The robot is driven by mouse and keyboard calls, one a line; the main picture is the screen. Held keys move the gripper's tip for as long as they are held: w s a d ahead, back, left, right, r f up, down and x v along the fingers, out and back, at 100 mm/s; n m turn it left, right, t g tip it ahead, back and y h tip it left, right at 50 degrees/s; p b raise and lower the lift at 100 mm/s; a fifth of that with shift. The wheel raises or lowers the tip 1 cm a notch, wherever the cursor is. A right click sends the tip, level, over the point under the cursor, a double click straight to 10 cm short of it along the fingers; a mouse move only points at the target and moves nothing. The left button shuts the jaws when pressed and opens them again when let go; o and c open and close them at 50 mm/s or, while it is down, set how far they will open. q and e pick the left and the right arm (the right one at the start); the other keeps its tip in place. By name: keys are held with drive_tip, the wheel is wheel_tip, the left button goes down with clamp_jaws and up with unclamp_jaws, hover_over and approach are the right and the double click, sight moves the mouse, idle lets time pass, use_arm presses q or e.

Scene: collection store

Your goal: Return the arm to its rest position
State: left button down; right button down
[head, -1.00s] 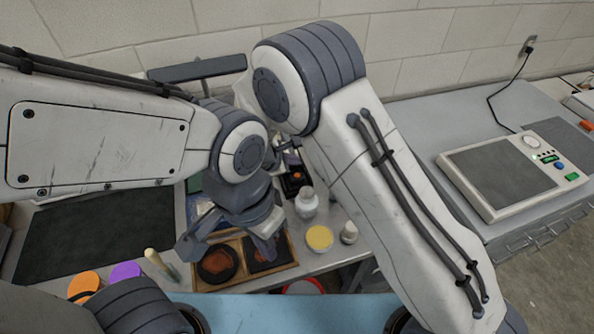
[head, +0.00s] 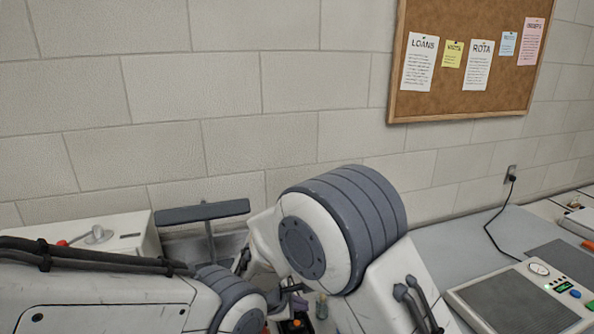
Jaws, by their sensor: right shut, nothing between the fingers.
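My right arm comes up from the lower right, and its large grey-banded elbow (head: 340,232) stands in the middle of the head view. Its forearm points away and down behind the elbow. My right gripper (head: 293,289) shows only as a small grey part low in the middle, shut and empty, partly hidden by my arms. My left arm (head: 110,300) reaches in from the left along the bottom edge. My left gripper is below the picture.
A block wall fills the background, with a cork notice board (head: 460,100) at upper right. A grey bench at right carries a white device (head: 525,298) with a dark plate. A dark bar on a stand (head: 203,211) and a white cabinet (head: 125,229) stand at left.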

drive_tip(key=s+d+r+m+g+y+b, duration=0.1)
drive_tip(key=s+r+m+g+y, duration=0.1)
drive_tip(key=s, duration=0.7)
drive_tip(key=s+d+r+m+g+y+b, duration=0.1)
drive_tip(key=s+r+m+g+y, duration=0.1)
drive_tip(key=s+m, duration=0.3)
drive_tip(key=s+d+r+m+g+y+b, duration=0.1)
drive_tip(key=s+d+r+m+g+y, duration=0.1)
drive_tip(key=s, duration=1.2)
drive_tip(key=shift+r+m, duration=0.2)
drive_tip(key=shift+m, duration=0.5)
drive_tip(key=shift+w, duration=0.1)
